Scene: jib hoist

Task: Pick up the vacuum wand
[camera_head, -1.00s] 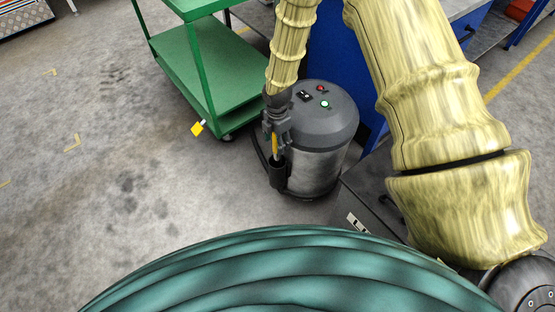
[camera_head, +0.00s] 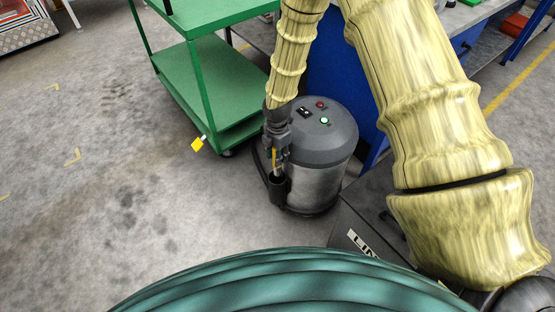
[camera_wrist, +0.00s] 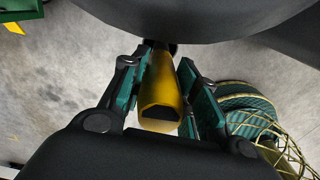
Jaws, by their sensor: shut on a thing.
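The vacuum wand (camera_wrist: 160,90) is yellow and sits between the two finger pads of my gripper (camera_wrist: 158,100) in the wrist view. The pads close on it from both sides. In the head view only a thin yellow part of the wand (camera_head: 274,157) shows at the side of the vacuum. My gripper (camera_head: 277,145) is small and partly hidden there, beside a dark holder (camera_head: 277,190) on the vacuum's side. The vacuum (camera_head: 318,170) is a grey and steel canister with a red and a green button on its dark lid. I cannot tell whether the wand's lower end is inside the holder.
The grey floor (camera_head: 90,190) to the left is clear.

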